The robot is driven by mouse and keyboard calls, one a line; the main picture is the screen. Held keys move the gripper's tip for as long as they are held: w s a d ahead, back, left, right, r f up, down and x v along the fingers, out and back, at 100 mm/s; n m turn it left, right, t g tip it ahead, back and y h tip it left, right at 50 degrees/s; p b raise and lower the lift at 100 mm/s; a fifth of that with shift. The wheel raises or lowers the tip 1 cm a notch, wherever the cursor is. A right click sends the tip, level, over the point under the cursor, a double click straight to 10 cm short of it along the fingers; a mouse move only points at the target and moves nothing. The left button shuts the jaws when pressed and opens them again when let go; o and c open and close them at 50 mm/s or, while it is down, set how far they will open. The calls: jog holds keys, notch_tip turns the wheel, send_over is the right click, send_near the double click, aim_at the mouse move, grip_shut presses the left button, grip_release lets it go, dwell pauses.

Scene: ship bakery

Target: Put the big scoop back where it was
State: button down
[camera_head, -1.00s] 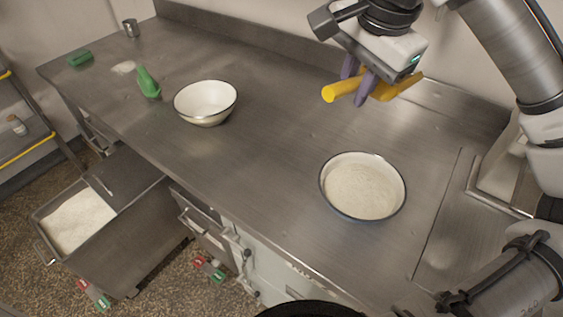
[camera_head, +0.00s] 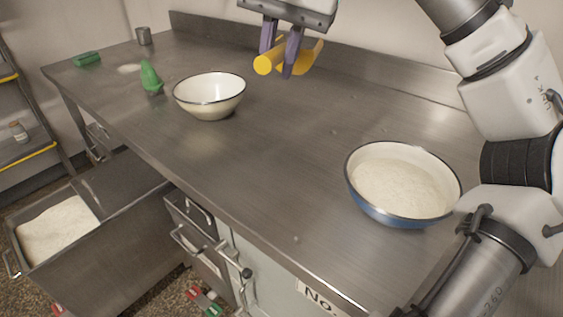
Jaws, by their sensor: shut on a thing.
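A yellow scoop (camera_head: 306,58) is held in my gripper (camera_head: 279,64) at the top middle of the head view. The purple fingers are shut on its thick yellow handle. It hangs in the air above the back part of the steel counter, apart from the surface. The scoop's far part is partly hidden behind the fingers. A green scoop-like thing (camera_head: 151,78) stands on the counter at the left.
A white bowl (camera_head: 210,110) stands left of centre. A blue-sided bowl (camera_head: 392,215) of white powder stands at the right. An open bin (camera_head: 118,225) of flour juts out at lower left. A metal cup (camera_head: 143,36) and a green block (camera_head: 87,60) sit at the back left.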

notch_tip(320, 180, down, 20)
jog(key=shift+r+b, duration=0.25)
jog(key=shift+b, duration=0.7)
jog(key=shift+f, duration=0.1)
jog(key=c, duration=1.3)
grip_release()
jog(key=v, duration=1.2)
jog(key=shift+p, duration=0.4)
